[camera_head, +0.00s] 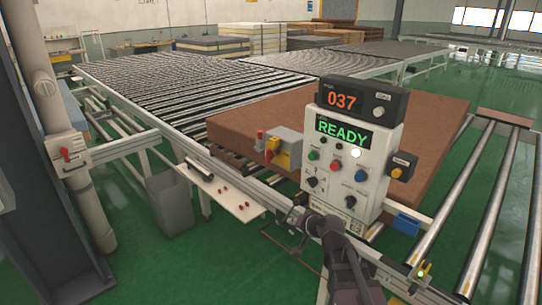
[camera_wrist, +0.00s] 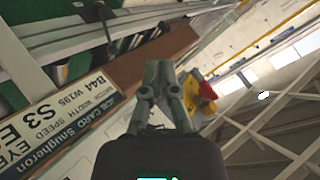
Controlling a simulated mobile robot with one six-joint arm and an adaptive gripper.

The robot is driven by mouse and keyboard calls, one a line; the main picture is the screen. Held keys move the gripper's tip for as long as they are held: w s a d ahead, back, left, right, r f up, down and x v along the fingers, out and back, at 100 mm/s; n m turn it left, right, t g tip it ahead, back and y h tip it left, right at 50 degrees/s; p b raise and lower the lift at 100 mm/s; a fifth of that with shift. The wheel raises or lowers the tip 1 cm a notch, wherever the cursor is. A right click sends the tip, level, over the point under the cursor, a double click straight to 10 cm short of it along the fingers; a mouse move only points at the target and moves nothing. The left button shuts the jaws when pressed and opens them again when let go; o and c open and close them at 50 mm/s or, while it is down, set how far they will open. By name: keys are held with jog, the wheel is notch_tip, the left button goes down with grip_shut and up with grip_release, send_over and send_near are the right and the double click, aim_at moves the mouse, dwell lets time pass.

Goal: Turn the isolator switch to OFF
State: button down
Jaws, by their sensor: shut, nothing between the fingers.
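A grey box with a yellow plate and a red knob, which looks like the isolator switch (camera_head: 272,150), stands at the near edge of the conveyor, left of the control panel. A yellow and red part, probably the same switch (camera_wrist: 193,92), shows in the wrist view just right of my fingers. I cannot read its knob position. My gripper (camera_wrist: 157,66) is shut and empty, with its fingers together. In the head view my gripper (camera_head: 297,214) is low in front of the panel, below and right of the switch, apart from it.
The control panel (camera_head: 376,198) shows READY and 037 and carries several buttons and knobs. A brown mattress (camera_head: 238,123) lies on the rollers behind it. A grey bin (camera_head: 172,203) and a pipe with a red-handled box (camera_head: 67,153) stand left. A job card (camera_wrist: 85,112) shows in the wrist view.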

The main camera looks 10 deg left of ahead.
jog(key=w+a+r+m+t+h+p, duration=0.1)
jog(key=w+a+r+m+t+h, duration=0.1)
jog(key=w+r+m+t, duration=0.2)
jog(key=w+a+r+m+t+h+p, duration=0.1)
jog(key=w+a+r+m+t+h, duration=0.2)
jog(key=r+m, duration=0.5)
jog(key=shift+w+a+m+t, duration=0.3)
jog(key=shift+w+m+t, duration=0.55)
jog(key=shift+m, duration=0.75)
jog(key=shift+s, duration=0.15)
send_near(271, 152)
jog(key=w+d, duration=0.2)
jog(key=w, duration=0.3)
jog(key=shift+w+a+f, duration=0.1)
jog(key=shift+w+a, duration=0.1)
jog(key=shift+a, duration=0.3)
jog(key=shift+w+a+f, duration=0.1)
jog(key=shift+w+a, duration=0.15)
jog(key=shift+a, duration=0.25)
jog(key=shift+w+a, duration=0.35)
jog(key=shift+a, duration=0.2)
